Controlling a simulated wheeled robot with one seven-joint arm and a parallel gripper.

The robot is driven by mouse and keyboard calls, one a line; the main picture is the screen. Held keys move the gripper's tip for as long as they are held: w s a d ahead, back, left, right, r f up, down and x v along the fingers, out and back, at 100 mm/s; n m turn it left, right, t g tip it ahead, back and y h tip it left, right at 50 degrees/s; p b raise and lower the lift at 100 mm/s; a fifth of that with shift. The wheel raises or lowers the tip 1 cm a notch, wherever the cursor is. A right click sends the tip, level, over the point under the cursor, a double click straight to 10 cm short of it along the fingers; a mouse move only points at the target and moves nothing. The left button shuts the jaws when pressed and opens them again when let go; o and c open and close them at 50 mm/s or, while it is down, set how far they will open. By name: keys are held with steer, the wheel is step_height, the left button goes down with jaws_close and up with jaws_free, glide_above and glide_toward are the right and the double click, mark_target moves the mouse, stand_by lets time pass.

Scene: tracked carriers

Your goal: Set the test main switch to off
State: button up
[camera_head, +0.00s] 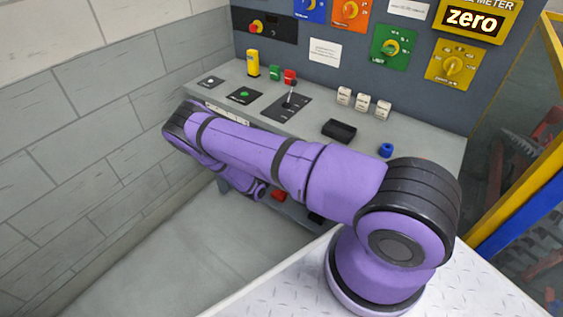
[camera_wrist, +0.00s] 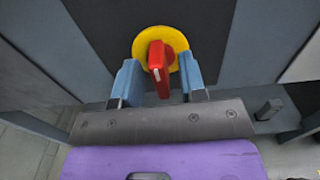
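A rotary switch with a red handle (camera_wrist: 158,58) on a round yellow plate (camera_wrist: 174,36) shows in the wrist view on a dark panel. The handle stands close to upright, with a white mark near its lower end. My gripper (camera_wrist: 160,80) is open, with one blue finger on each side of the handle. A gap shows between each finger and the handle. In the head view my gripper is hidden behind my purple arm. A red and yellow knob (camera_head: 256,27) shows on a black plate at the upper left there; I cannot tell whether it is the same switch.
The grey console desk (camera_head: 225,90) carries a lever (camera_head: 290,97), a yellow block (camera_head: 253,63), several white rockers, a black box (camera_head: 339,130) and a blue button (camera_head: 386,149). A brick wall (camera_head: 75,130) stands on the left. A yellow and blue frame (camera_head: 515,215) stands on the right.

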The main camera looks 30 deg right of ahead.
steer(key=v, duration=1)
steer(key=shift+a, duration=0.35)
steer(key=shift+s, duration=0.15)
steer(key=shift+r, duration=0.2)
steer(key=s+r+m+g+y, duration=0.1)
steer(key=r+m+g+y, duration=0.3)
steer(key=r, duration=0.9)
steer(key=s+a+r+m+g+y, duration=0.15)
steer(key=r+m, duration=0.45)
steer(key=r, duration=0.6)
steer(key=s+r+m+g+y, duration=0.1)
steer(key=r+m+g+y, duration=0.3)
steer(key=r, duration=0.9)
steer(key=s+r+m+t+y, duration=0.3)
steer(key=s+r+m+y, duration=0.15)
steer(key=s+r, duration=0.9)
steer(key=s+a+r+m+t+y, duration=0.3)
steer(key=s+r, duration=0.6)
steer(key=s, duration=0.5)
steer(key=shift+a+t, duration=0.5)
steer(key=shift+t, duration=0.85)
